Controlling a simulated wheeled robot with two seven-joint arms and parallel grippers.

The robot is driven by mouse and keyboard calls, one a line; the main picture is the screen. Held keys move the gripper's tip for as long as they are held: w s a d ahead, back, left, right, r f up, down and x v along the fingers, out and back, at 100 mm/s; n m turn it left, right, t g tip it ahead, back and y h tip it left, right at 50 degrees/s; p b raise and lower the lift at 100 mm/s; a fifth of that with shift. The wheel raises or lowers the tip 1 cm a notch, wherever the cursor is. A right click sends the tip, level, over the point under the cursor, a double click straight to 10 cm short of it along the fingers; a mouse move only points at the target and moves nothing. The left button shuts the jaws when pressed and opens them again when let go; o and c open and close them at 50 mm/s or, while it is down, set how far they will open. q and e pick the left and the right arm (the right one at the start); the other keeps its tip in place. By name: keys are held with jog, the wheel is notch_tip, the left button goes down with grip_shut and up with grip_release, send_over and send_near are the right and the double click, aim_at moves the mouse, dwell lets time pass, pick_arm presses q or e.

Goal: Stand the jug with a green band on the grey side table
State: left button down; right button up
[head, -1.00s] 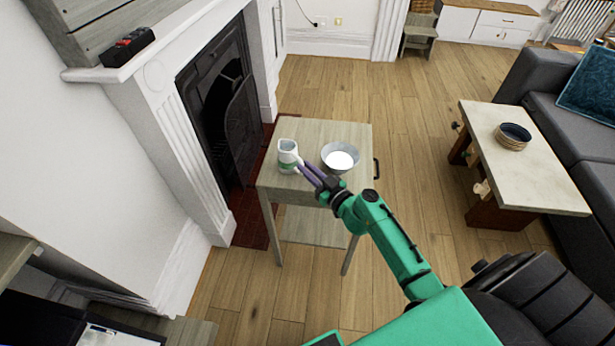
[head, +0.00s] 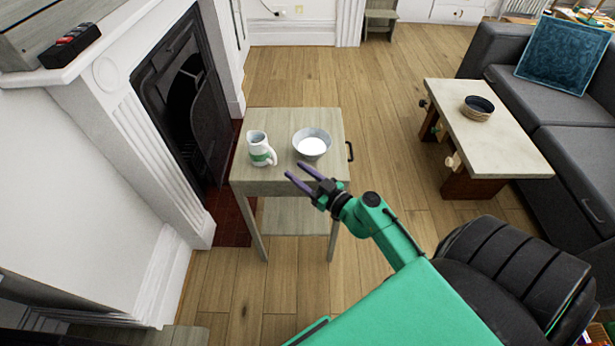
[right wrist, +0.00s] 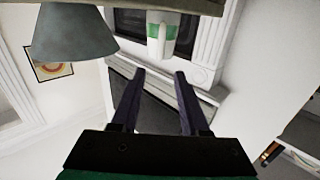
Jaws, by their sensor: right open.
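The white jug with a green band (head: 260,148) stands upright on the grey side table (head: 278,118), near its left edge. Its handle faces right, toward my right gripper. My right gripper (head: 295,171) is open and empty, apart from the jug, to its right and near the table's front edge. In the right wrist view the jug (right wrist: 162,35) shows beyond the two open fingers (right wrist: 154,78), with nothing between them. My left gripper is not in view.
A bowl with white inside (head: 312,145) stands on the same table, right of the jug. A fireplace (head: 190,100) is close on the left. A low coffee table (head: 490,125) with a small bowl (head: 477,108) and a dark sofa (head: 545,100) are at right. Floor between is clear.

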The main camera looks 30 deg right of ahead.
jog(key=s+d+f+m+g+h, duration=0.1)
jog(key=s+f+g, duration=0.45)
jog(key=f, duration=0.75)
jog(key=s+f+m+g+h, duration=0.1)
jog(key=s+f+g, duration=0.1)
jog(key=s+f, duration=0.95)
jog(key=s+f+n+g+h, duration=0.1)
jog(key=s+f+g, duration=0.7)
jog(key=s+f, duration=0.9)
jog(key=s+h+b, duration=0.1)
jog(key=s, duration=0.2)
jog(key=shift+f+n+g, duration=0.3)
jog(key=shift+g, duration=0.05)
jog(key=shift+r+p, duration=1.1)
jog(key=shift+p, duration=0.05)
jog(key=shift+s, duration=0.1)
